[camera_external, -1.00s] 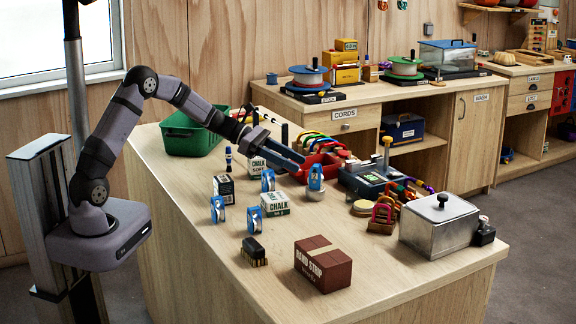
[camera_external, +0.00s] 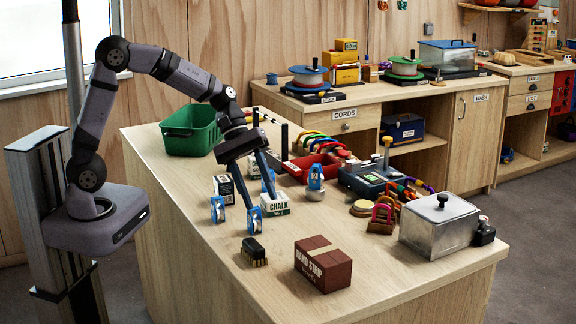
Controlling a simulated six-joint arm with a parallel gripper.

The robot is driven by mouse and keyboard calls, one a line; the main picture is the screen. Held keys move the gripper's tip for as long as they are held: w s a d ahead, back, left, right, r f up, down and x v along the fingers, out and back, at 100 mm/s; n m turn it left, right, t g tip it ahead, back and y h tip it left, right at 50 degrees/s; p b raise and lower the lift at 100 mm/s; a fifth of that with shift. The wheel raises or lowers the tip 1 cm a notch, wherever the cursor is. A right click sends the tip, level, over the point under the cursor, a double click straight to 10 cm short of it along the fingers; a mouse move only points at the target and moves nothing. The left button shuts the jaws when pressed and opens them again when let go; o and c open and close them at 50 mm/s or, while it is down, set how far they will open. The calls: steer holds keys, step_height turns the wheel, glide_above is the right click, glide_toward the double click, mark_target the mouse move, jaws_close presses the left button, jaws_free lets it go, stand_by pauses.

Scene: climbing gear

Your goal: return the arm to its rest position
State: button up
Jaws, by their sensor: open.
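My arm is raised at the elbow and bent down at the wrist.
Blue and white devices (camera_external: 217,209) stand near the gripper. A green bin (camera_external: 190,131) is behind it, and a red tray (camera_external: 312,168) lies to the right. A brush (camera_external: 254,251), a brown box (camera_external: 323,264) and a metal box (camera_external: 440,225) stand toward the front. The bench's left front is clear.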

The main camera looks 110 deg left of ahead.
steer(key=s+d+f+m+g+y, duration=0.2)
steer(key=s+d+f+m+g, duration=0.1)
steer(key=s+d+f+m, duration=0.2)
steer(key=s+d+f+m+g+y+b, duration=0.1)
steer(key=s+d+f+m+g+y, duration=0.1)
steer(key=s+d+f+m, duration=0.4)
steer(key=s+d+m+g, duration=0.1)
steer(key=s+d+m, duration=0.2)
steer(key=s+m, duration=0.4)
steer(key=shift+d+m, duration=0.25)
steer(key=shift+m, duration=0.15)
